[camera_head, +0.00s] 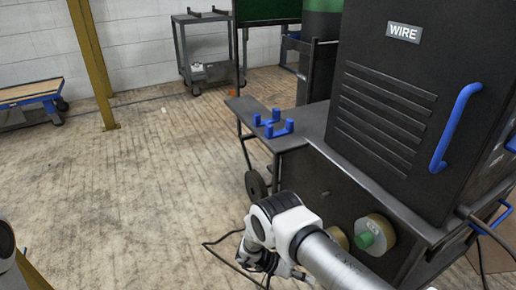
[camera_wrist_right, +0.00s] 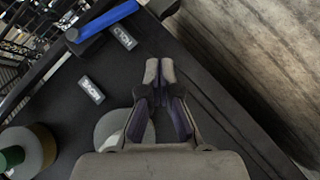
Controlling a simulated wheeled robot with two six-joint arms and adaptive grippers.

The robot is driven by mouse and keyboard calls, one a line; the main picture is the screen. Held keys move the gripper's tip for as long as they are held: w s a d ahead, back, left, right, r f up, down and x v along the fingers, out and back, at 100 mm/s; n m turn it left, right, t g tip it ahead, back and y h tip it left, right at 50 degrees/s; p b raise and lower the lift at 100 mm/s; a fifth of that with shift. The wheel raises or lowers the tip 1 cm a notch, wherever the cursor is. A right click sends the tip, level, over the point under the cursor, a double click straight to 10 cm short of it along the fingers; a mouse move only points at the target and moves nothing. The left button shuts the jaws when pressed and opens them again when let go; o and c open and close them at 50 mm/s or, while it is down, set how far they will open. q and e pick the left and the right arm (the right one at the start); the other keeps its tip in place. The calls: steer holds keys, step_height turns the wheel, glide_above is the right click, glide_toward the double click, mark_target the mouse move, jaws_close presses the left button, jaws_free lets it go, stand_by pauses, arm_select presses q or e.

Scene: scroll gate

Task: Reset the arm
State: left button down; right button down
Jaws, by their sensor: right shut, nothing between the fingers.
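My right arm, white and grey, comes in from the lower right in the head view. Its gripper hangs low, in front of the dark wire cabinet (camera_head: 400,100), and its fingers are small and partly hidden by the wrist there. In the right wrist view my right gripper (camera_wrist_right: 159,72) is shut and empty, its two fingertips together. A dark panel lies behind the fingers, and I see no contact with it. Only a white piece of my left arm shows at the left edge of the head view; the left gripper is out of frame.
The cabinet has a blue handle (camera_head: 455,127) and a green-hubbed spool (camera_head: 376,235) low on its front. A blue bracket (camera_head: 279,129) sits on the side shelf. A grey cart (camera_head: 205,50) and yellow post (camera_head: 93,60) stand behind.

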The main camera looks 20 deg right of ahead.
steer(key=d+r+n+t, duration=0.1)
steer(key=d+n+t, duration=0.55)
steer(key=t, duration=0.25)
steer(key=s+a+r+n+g+y+p, duration=0.1)
steer(key=s+a+r+n+y, duration=0.3)
steer(key=s+a, duration=0.5)
steer(key=s+a+r+n+g+y+p, duration=0.2)
steer(key=s+a+y, duration=0.5)
steer(key=s, duration=0.4)
step_height(320, 180, up, 39)
steer(key=p, duration=3.9)
steer(key=shift+d+r+t+p, duration=0.2)
steer(key=shift+d+t+p, duration=0.1)
steer(key=shift+p, duration=0.05)
